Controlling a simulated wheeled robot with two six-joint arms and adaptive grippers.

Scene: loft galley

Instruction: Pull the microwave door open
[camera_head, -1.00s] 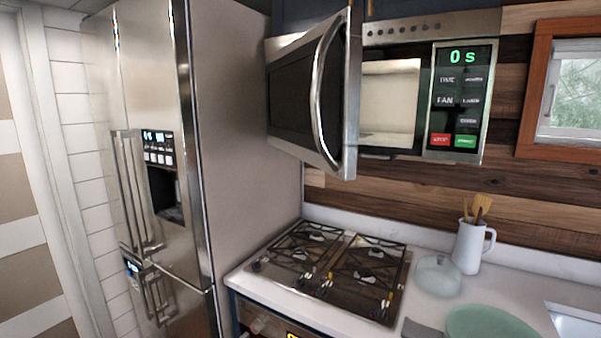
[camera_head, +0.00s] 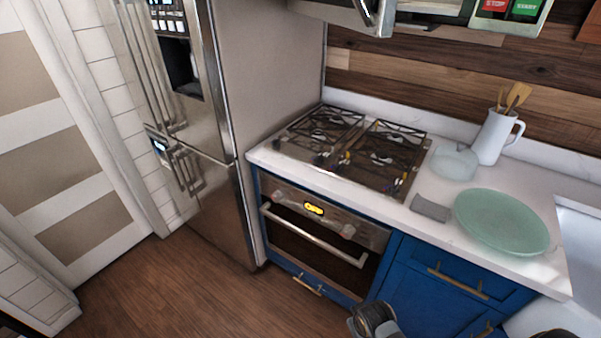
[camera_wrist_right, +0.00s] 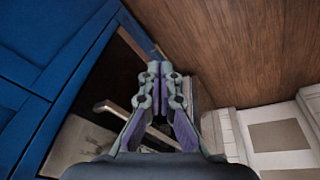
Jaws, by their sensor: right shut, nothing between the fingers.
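Only the bottom of the microwave (camera_head: 430,20) shows at the top edge of the head view. The lower part of its door (camera_head: 345,12) stands swung out from the body; the rest is cut off by the frame. My right gripper (camera_wrist_right: 158,75) is shut and empty in the right wrist view. It is low down, near the oven front and its handle (camera_wrist_right: 118,106), well below the microwave. A dark part of my arm shows at the bottom of the head view. My left gripper is not in view.
The stove (camera_head: 350,150) and white counter (camera_head: 290,170) lie below the microwave. A green plate (camera_head: 500,222), glass lid (camera_head: 455,163) and white jug (camera_head: 492,138) stand at right. The fridge (camera_head: 215,190) is at left. The wooden floor (camera_head: 200,290) is clear.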

